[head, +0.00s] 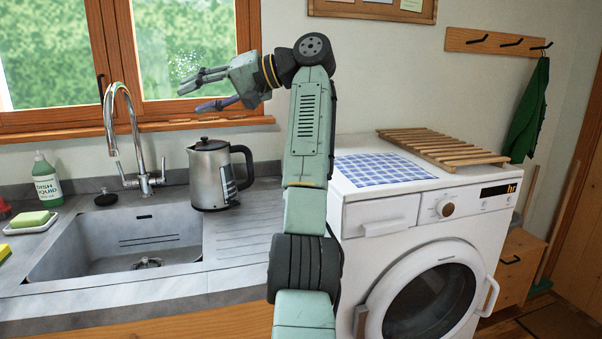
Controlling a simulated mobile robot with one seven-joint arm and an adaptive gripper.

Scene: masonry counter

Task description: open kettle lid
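The kettle (208,178) is a steel jug with a black handle on its right side. It stands upright on the counter, just right of the sink. Its black lid (208,145) is shut on top. My gripper (192,93) is raised above and slightly left of the kettle in the picture, with its fingers pointing left. The fingers are spread apart with nothing between them. It does not touch the kettle.
A tall tap (133,140) rises behind the sink (120,245), left of the kettle. A dish liquid bottle (47,181) and a soap dish (30,226) stand farther left. A washing machine (425,240) with a wooden rack (440,147) is at right. The ribbed drainboard (238,232) is clear.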

